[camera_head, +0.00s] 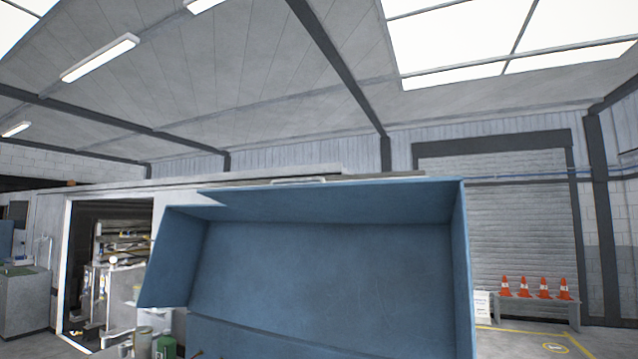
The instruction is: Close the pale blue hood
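The pale blue hood (320,272) stands raised and open in the lower middle of the head view. Its hollow inside faces me, with side walls at left and right. A small light handle (299,181) shows at its top edge. The lower part of the hood runs out of the bottom of the picture, and what lies under it is mostly hidden. Neither of my grippers shows in this view.
Green and grey containers (165,347) stand at the hood's lower left. Behind are a doorway with shelving, a grey cabinet (25,298) at far left, and orange cones (543,287) on a bench (537,303) at right. Open floor shows at lower right.

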